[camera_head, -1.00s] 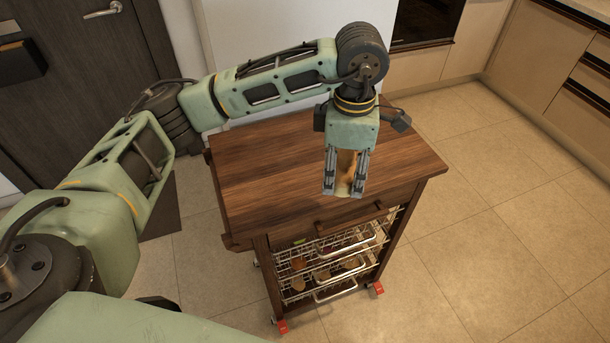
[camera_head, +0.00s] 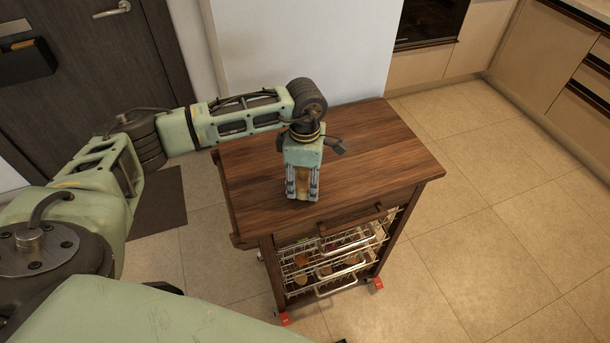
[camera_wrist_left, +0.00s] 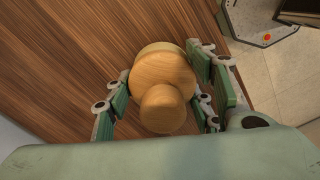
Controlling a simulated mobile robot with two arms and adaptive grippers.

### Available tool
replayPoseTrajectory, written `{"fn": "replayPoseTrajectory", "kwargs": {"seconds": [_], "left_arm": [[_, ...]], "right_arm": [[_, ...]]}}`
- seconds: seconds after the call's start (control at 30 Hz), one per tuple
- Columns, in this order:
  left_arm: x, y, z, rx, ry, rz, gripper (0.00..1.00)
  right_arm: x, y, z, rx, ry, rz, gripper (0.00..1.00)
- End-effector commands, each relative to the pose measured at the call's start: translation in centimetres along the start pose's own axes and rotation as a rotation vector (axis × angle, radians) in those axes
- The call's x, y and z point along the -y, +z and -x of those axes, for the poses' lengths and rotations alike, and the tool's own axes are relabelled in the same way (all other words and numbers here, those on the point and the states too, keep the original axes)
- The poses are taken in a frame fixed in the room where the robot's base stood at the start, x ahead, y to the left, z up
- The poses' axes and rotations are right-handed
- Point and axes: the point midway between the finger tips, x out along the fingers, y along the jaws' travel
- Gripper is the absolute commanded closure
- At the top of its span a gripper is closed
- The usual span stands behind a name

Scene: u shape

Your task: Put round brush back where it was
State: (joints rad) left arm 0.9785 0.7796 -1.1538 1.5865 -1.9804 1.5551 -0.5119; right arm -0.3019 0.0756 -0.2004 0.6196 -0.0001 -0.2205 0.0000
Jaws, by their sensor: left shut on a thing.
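My left gripper (camera_head: 301,190) is over the front part of the wooden trolley's top (camera_head: 360,150). It points down and is shut on the round brush (camera_wrist_left: 165,80), a pale wooden piece with a round knob. The brush also shows as a small tan patch between the fingers in the head view (camera_head: 302,177). In the left wrist view the fingers (camera_wrist_left: 160,97) flank it on both sides. The brush's underside is hidden, so I cannot tell whether it touches the top. My right gripper is not in view.
The trolley has a drawer front with a dark handle (camera_head: 350,218) and wire baskets (camera_head: 330,258) holding several small items below. A black holder (camera_head: 25,62) hangs on the dark door at the left. Tiled floor (camera_head: 500,230) is clear to the right.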

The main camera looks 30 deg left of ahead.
Motion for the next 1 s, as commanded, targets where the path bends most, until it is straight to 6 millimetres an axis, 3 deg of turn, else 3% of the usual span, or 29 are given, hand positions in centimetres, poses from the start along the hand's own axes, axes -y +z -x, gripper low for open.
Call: {"fn": "replayPoseTrajectory", "kwargs": {"seconds": [0.37, 0.4, 0.6, 1.0], "left_arm": [[-0.01, 0.05, -0.59, 0.001, 0.001, 0.000, 0.71], [-0.01, 0.04, -0.39, 0.001, 0.001, 0.000, 0.46], [0.00, 0.03, -0.37, 0.001, 0.000, 0.000, 0.31], [-0.07, 0.06, 0.23, 0.002, 0.002, 0.001, 0.31]], "right_arm": [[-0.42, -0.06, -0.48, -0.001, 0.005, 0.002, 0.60], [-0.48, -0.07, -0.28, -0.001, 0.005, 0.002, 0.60], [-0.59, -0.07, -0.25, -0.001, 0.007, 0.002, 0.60], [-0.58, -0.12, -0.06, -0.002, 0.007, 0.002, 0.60]]}}
